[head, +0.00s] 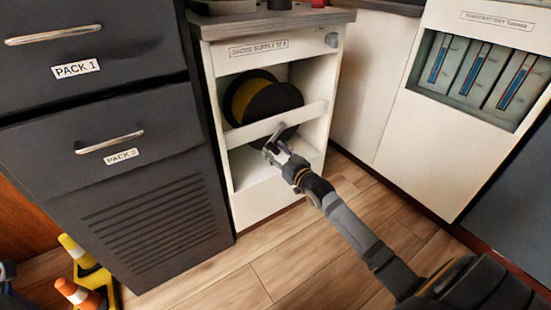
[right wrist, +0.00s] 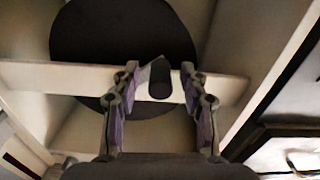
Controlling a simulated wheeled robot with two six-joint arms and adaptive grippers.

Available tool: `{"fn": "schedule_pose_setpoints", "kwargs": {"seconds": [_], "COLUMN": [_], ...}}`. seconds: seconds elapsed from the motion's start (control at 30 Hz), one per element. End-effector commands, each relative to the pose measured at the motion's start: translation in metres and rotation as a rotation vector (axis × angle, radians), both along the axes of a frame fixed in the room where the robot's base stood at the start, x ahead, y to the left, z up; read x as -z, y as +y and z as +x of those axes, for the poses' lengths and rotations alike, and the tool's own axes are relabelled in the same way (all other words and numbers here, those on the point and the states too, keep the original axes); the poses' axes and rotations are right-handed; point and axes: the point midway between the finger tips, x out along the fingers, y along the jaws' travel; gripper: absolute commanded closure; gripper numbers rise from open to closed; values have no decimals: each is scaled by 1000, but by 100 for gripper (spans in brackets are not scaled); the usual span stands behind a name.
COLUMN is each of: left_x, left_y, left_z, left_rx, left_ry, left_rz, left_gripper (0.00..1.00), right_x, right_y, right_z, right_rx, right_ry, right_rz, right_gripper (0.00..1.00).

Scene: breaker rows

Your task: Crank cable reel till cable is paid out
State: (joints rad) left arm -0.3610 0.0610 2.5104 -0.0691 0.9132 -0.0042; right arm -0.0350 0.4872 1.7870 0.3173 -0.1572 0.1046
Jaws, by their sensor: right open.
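The cable reel (head: 273,104) sits in the open bay of a white cabinet, with a black round flange in front and yellow cable behind it. In the right wrist view the dark flange (right wrist: 90,40) fills the upper middle. A short dark crank handle (right wrist: 159,80) points toward the camera there. My right gripper (head: 275,143) is at the lower front of the reel, by the white crossbar. In the right wrist view its open fingers (right wrist: 160,72) stand on either side of the handle, with a gap on each side.
A white crossbar (head: 305,115) runs across the bay in front of the reel. Dark drawers (head: 100,135) stand at the left, with striped cones (head: 78,295) below. A white cabinet with battery units (head: 478,75) is at the right. Wooden floor (head: 262,262) is clear in front.

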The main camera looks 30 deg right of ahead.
Motion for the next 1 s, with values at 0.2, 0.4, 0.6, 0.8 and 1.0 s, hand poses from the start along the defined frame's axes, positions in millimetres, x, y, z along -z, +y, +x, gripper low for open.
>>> {"fn": "schedule_pose_setpoints", "kwargs": {"seconds": [0.2,0.4,0.6,0.8,1.0], "left_x": [1,1,1,1,2], "left_y": [0,0,0,0,0], "left_z": [0,1,1,1,1], "left_rx": [-2,-2,-1,-1,-1], "left_ry": [2,2,2,3,3], "left_rz": [0,0,0,0,0], "left_gripper": [60,60,60,60,60], "right_x": [-1,-1,-1,-1,0], "right_y": [0,0,0,0,0], "right_z": [1,1,1,1,1], "right_rx": [-1,-1,-1,-1,-1], "right_ry": [0,0,0,0,0], "right_rz": [0,0,0,0,-3], "right_gripper": [56,72,99,100,100]}}
